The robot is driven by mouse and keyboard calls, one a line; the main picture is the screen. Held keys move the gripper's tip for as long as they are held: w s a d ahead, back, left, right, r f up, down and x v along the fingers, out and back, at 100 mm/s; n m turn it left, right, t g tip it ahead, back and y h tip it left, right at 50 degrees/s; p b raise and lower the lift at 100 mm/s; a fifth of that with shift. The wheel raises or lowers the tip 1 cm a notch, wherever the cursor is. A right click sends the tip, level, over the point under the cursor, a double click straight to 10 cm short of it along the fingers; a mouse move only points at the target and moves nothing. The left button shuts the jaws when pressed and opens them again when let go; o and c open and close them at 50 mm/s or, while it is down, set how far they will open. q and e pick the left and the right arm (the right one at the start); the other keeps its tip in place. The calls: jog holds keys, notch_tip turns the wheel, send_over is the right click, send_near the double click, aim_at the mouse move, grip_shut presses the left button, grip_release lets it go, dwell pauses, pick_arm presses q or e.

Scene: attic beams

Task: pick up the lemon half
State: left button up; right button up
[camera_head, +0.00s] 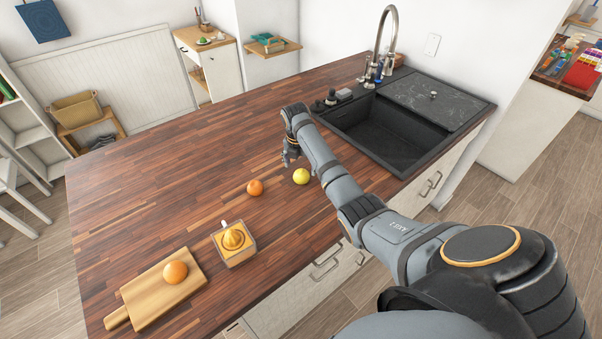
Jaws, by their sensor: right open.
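A small yellow lemon piece (301,177) lies on the dark wooden counter, just left of my right forearm. It looks like the lemon half, but its cut face cannot be made out. My right gripper (290,158) points down over the counter, a little beyond the lemon piece and apart from it. Its jaws are open, small in the view and partly hidden by the wrist, and nothing shows between them. My left gripper is not in view.
An orange (255,187) lies left of the lemon piece. A citrus juicer (240,256) stands nearer, and a cutting board (140,300) holds another orange (175,272). A black sink (375,130) with a tall tap (385,35) lies right. The counter's left and far parts are clear.

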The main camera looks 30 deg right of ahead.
aim_at(301, 172)
jog(key=shift+s+f, duration=0.25)
jog(key=shift+f, duration=0.9)
jog(key=shift+w+d+f, duration=0.1)
jog(key=shift+w+f, duration=0.05)
jog(key=shift+f, duration=0.35)
jog(key=c, duration=1.2)
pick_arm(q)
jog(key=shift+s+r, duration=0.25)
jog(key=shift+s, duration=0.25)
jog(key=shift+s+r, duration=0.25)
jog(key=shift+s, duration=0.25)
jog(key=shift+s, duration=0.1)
